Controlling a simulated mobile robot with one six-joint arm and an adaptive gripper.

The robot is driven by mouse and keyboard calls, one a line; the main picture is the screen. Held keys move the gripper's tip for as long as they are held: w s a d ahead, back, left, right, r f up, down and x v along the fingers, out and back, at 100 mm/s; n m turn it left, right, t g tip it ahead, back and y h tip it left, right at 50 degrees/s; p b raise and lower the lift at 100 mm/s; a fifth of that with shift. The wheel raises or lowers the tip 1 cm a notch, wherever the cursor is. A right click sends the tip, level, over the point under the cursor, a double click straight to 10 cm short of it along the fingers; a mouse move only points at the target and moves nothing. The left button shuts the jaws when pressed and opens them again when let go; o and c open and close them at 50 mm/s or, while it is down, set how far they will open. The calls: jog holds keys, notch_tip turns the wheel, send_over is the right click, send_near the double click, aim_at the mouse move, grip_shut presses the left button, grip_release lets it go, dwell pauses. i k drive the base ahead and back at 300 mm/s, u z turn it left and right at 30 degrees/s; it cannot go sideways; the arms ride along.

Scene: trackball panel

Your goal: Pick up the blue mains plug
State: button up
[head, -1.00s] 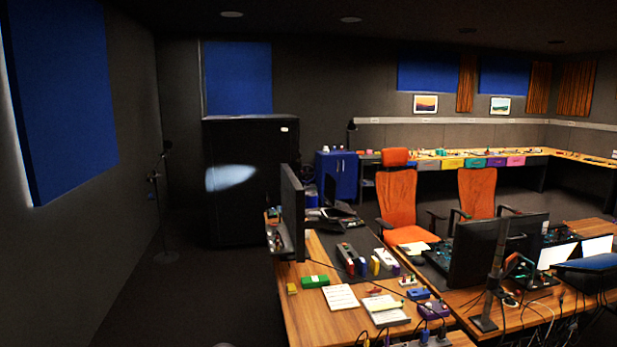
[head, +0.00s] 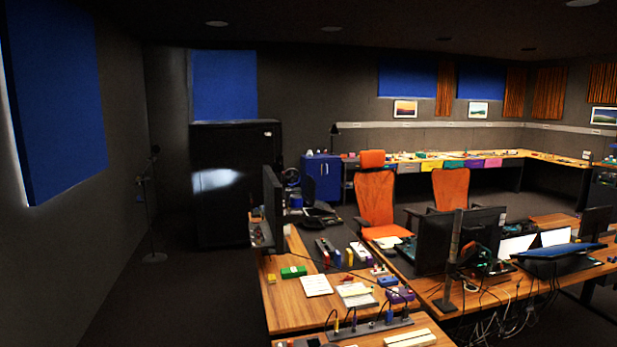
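A dark power strip (head: 370,329) lies along the near edge of the wooden desk, with several small plugs standing in it and cords rising from them. One small upright plug (head: 389,316) in the strip looks blue; it is too small to be sure that it is the blue mains plug. A flat blue item (head: 387,281) lies farther back on the desk, beside a purple box (head: 400,295). My gripper is not in view.
The wooden desk (head: 295,313) carries papers (head: 316,286), a green box (head: 293,272) and monitors (head: 458,238). A pale strip (head: 411,339) lies at its near edge. Orange chairs (head: 375,198) stand behind.

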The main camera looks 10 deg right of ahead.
aim_at(388, 314)
jog(key=u, duration=0.1)
jog(key=k, duration=0.15)
jog(key=z, duration=0.35)
jog(key=i, duration=1.6)
jog(key=u, duration=0.3)
